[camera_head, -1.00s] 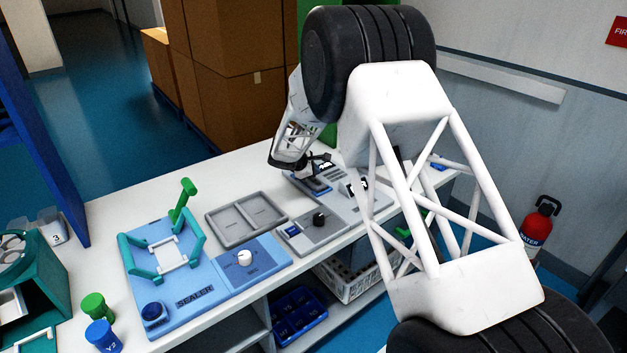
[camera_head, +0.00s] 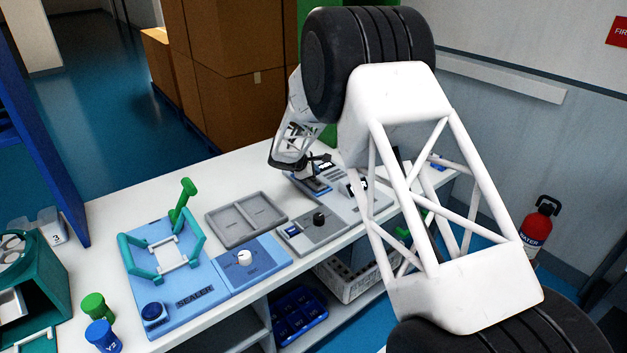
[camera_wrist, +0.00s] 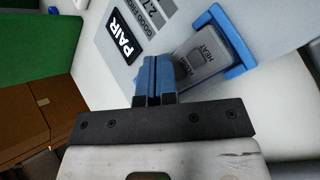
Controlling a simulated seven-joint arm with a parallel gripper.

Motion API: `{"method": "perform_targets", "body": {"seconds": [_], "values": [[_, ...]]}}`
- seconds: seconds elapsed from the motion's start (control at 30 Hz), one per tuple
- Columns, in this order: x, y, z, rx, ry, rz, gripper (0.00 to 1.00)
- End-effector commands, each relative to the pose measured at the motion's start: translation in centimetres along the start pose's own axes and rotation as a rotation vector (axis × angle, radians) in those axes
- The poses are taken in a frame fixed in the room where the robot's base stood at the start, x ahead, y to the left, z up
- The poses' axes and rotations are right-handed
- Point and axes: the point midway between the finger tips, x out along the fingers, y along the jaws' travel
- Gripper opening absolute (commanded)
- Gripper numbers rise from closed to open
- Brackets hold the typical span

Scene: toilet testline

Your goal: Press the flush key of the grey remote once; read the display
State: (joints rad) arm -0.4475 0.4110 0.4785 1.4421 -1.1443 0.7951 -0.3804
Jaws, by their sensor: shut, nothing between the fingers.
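My gripper (camera_wrist: 155,75) is shut and empty, its two blue fingertips together in the wrist view. The grey remote (camera_wrist: 188,70) sits in a blue holder (camera_wrist: 232,42) just right of the fingertips. A key label reading HEAT shows on it; the other lettering is too small to read surely. The fingers hide part of its left side, and I cannot tell whether they touch it. Beyond the fingers is a light grey panel with a black PAIR plate (camera_wrist: 124,37) and a partly cut-off grey label strip (camera_wrist: 150,14) showing "2.7". In the head view my gripper (camera_head: 318,163) is over the rear bench station.
On the white bench (camera_head: 110,215) stand a blue sealer (camera_head: 180,300) with teal arms, a grey two-part tray (camera_head: 247,219) and a grey panel with a black knob (camera_head: 319,219). Green and blue pots stand at the front left. My arm covers the bench's right side.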

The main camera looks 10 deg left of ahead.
Motion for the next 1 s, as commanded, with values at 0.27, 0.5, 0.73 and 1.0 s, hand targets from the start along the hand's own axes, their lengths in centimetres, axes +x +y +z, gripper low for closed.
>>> {"method": "perform_targets", "body": {"seconds": [0.27,0.5,0.73,1.0], "values": [[0.41,-0.31,-0.32,0.000,0.000,0.000,0.00],[0.42,-0.31,-0.33,0.000,0.000,0.000,0.00],[0.45,-0.34,-0.35,0.000,0.000,0.000,0.00],[0.60,-0.45,-0.46,-0.001,0.000,0.000,0.00]]}}
